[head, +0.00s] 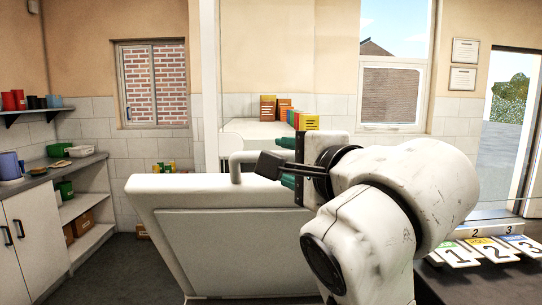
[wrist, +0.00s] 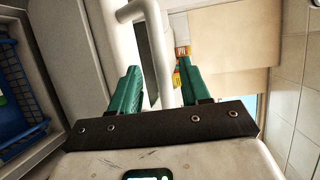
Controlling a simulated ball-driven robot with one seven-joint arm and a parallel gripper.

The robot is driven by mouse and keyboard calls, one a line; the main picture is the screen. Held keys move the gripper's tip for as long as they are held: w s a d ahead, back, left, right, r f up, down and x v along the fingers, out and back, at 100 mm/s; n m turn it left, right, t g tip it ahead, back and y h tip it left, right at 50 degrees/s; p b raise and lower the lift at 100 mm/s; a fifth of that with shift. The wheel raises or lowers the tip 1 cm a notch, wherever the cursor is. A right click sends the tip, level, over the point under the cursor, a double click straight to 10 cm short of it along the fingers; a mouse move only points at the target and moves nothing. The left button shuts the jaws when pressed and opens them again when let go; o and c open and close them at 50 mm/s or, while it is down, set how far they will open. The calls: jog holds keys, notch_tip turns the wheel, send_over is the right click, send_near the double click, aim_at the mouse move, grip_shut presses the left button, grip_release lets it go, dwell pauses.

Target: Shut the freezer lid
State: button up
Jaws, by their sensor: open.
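The white freezer lid (head: 165,192) stands raised in the head view, with a grey inset panel facing me. A white tubular handle (head: 236,166) rises from its top edge. My gripper (head: 284,162) has green fingers and is open, just right of the handle in the head view. In the wrist view the white handle (wrist: 159,50) runs between the two spread fingers of my gripper (wrist: 157,66). I cannot tell whether either finger touches it. My arm hides the lid's right end.
A blue wire basket (wrist: 18,100) shows at the wrist view's left. A white counter (head: 255,130) with coloured boxes stands behind the lid. Shelves (head: 85,240) and a cabinet are at left. Numbered cards (head: 490,250) lie at right.

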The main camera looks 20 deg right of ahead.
send_over(271, 185)
jog(key=shift+f+p, duration=0.3)
jog(key=shift+c, duration=0.3)
grip_shut()
dwell(0.3)
